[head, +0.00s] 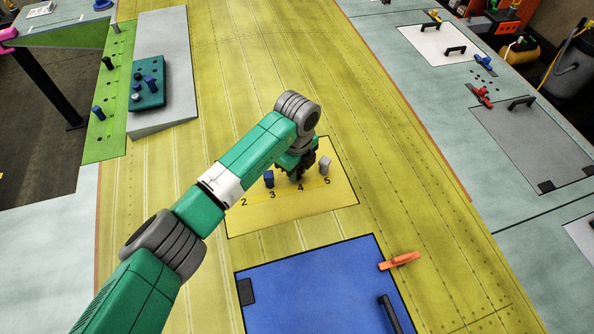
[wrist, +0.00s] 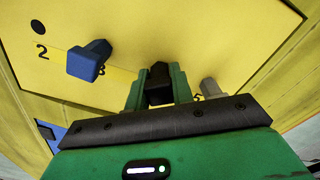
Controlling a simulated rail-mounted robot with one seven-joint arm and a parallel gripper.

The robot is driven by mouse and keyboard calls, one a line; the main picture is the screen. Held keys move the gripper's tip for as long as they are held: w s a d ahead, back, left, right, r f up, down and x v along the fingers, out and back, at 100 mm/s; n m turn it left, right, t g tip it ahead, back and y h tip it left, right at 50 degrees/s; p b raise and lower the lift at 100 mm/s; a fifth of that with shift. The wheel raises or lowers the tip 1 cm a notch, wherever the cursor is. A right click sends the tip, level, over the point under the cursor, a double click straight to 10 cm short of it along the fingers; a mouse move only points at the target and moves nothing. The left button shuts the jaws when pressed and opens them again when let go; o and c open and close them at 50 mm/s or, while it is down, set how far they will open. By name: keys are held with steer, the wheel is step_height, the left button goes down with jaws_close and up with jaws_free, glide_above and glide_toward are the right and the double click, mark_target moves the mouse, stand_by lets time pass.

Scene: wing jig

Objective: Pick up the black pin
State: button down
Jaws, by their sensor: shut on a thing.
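The black pin (wrist: 159,72) shows in the wrist view between the two green fingers of my gripper (wrist: 158,92). The fingers are closed on its sides. In the head view my gripper (head: 296,172) is over the yellow plate (head: 250,217), close to the number 4, and it hides most of the pin. I cannot tell whether the pin's lower end is still in the plate. A blue pin (head: 269,179) stands at number 3, also in the wrist view (wrist: 88,60). A grey pin (head: 325,165) stands at 5, also in the wrist view (wrist: 209,88).
A blue panel (head: 310,285) with a black handle (head: 390,314) and an orange clamp (head: 400,260) lie in front of the plate. A teal block (head: 150,98) with pins sits on a grey wedge (head: 170,50) at left. The yellow skin around the plate is mostly clear.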

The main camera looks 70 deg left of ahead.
step_height(320, 180, up, 3)
steer(key=shift+f, duration=0.2)
steer(key=s+d, duration=0.2)
steer(key=s, duration=0.2)
steer(key=s+d+r, duration=0.1)
steer(key=s, duration=0.4)
steer(key=s+d+r, duration=0.1)
steer(key=s+d, duration=0.1)
steer(key=s, duration=0.2)
steer(key=shift+s+d+p, duration=0.2)
steer(key=shift+d+p, duration=0.15)
steer(key=shift+p, duration=0.05)
steer(key=shift+s+d+f, duration=0.1)
steer(key=shift+s+d, duration=0.3)
steer(key=shift+s, duration=0.2)
